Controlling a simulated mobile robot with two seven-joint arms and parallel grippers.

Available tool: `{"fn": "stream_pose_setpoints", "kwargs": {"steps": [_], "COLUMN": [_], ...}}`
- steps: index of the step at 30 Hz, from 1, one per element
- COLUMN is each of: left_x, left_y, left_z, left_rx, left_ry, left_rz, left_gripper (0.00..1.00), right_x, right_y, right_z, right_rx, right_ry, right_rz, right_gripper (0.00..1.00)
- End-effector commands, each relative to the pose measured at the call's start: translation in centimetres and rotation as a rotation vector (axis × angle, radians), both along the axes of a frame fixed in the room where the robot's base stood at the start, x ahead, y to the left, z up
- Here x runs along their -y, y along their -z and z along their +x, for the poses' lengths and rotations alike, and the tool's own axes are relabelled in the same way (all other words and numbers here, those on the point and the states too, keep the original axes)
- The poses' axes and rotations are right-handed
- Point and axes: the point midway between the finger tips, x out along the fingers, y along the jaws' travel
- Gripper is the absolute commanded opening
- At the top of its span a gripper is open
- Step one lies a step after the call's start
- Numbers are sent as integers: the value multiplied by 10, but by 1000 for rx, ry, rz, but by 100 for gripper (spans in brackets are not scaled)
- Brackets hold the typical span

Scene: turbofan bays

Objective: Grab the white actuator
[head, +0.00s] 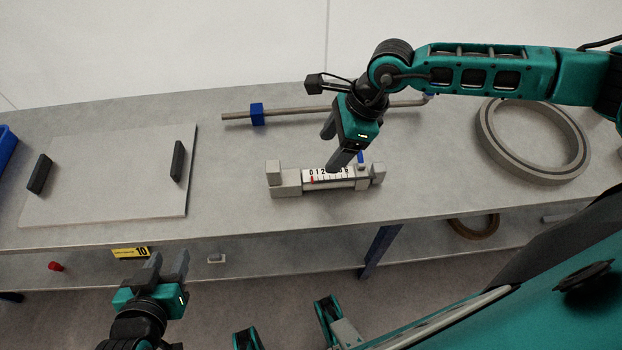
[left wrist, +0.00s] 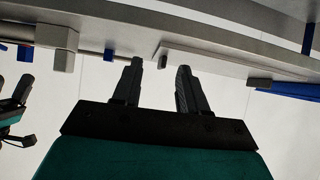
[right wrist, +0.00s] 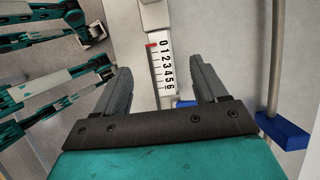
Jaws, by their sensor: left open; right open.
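The white actuator (head: 328,179) lies on the grey bench, with a numbered scale, a red mark, grey end blocks and a small blue part near its right end. My right gripper (head: 337,146) is open above it, one finger overlapping the scale in the head view. In the right wrist view the actuator's scale (right wrist: 166,68) runs between the open fingers (right wrist: 159,80); I cannot tell how far below them it is. My left gripper (head: 168,264) is open and empty in front of the bench edge, away from the actuator.
A rod (head: 310,112) with a blue block (head: 257,114) lies behind the actuator. A large grey ring (head: 487,138) is at the right. A flat plate (head: 105,195) with two dark handles is at the left. A lower shelf (head: 310,258) runs under the bench.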

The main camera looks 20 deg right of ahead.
Motion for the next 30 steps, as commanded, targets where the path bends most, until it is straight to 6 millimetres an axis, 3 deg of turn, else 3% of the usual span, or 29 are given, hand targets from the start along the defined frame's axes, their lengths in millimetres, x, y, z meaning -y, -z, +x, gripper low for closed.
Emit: {"fn": "stream_pose_setpoints", "kwargs": {"steps": [6,14,21,30], "left_x": [2,3,5,7], "left_y": [5,5,9,6], "left_z": [1,4,5,5], "left_rx": [0,5,2,6], "left_ry": [4,5,8,10], "left_rz": [-4,-6,-10,-15], "left_gripper": [43,43,43,43], "right_x": [-17,-24,-31,-35], "right_y": [40,60,95,106], "right_z": [4,5,7,9], "right_rx": [-2,-4,-2,0], "right_ry": [-1,1,1,4], "right_rz": [5,5,7,6], "right_gripper": [72,72,72,72]}}
